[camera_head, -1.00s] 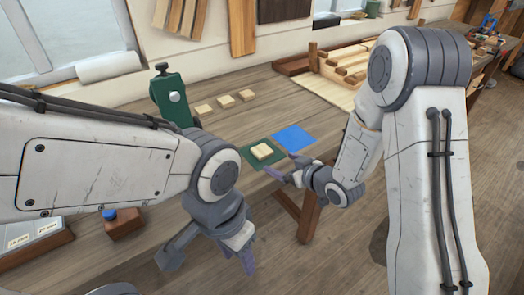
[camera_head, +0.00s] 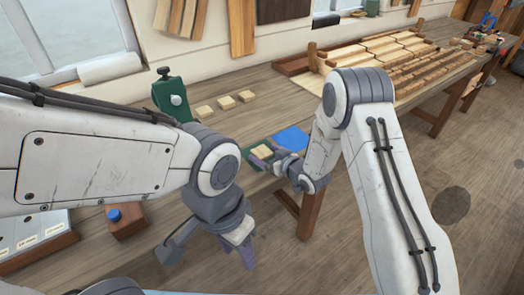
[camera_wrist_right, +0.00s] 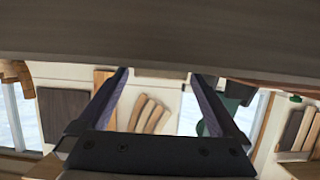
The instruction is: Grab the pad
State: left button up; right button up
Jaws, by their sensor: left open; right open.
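A pale, flat block that looks like the pad (camera_head: 261,150) sits on a dark green square (camera_head: 249,143) near the bench's front edge. My right gripper (camera_head: 260,158) is open at the near side of this block and overlaps it in the head view. I cannot tell whether they touch. In the right wrist view my right gripper (camera_wrist_right: 160,88) shows two spread fingers with nothing held between them; the pad does not show there. My left gripper (camera_head: 210,256) hangs open and empty in front of the bench, low in the head view.
A blue square (camera_head: 291,138) lies right of the green one. Several similar pale blocks (camera_head: 225,102) and a green tool (camera_head: 172,97) stand behind on the bench. A wooden tray with strips (camera_head: 400,60) is at the back right.

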jog(key=shift+w+a+f, duration=0.1)
jog(key=c, duration=1.3)
